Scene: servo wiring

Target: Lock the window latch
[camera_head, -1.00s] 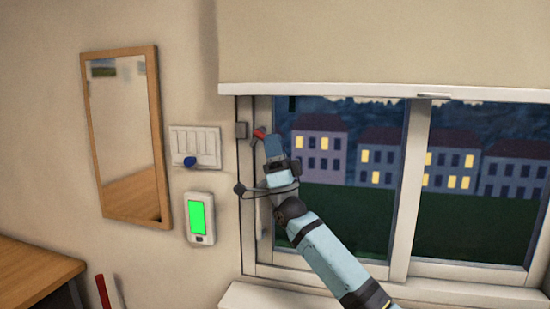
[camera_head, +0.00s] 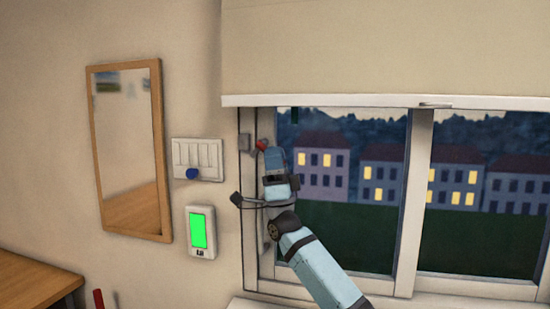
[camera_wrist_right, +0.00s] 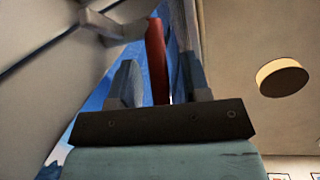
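The red latch handle (camera_head: 261,145) is on the left side of the window frame, small and partly hidden behind my right gripper (camera_head: 274,152). In the right wrist view the red handle (camera_wrist_right: 157,60) stands nearly upright between the two fingers of my right gripper (camera_wrist_right: 158,85). The fingers are apart, with narrow gaps at the handle; I cannot tell whether either touches it. A grey block (camera_head: 244,142) sits on the frame just left of the handle. A grey bar-like piece (camera_wrist_right: 108,26) shows near the handle in the wrist view. My left gripper is out of view.
A switch panel (camera_head: 210,155) with a blue knob (camera_head: 193,173) and a device with a green screen (camera_head: 198,228) are on the wall left of the window. A mirror (camera_head: 162,130) hangs further left. A blind (camera_head: 380,50) covers the window's top.

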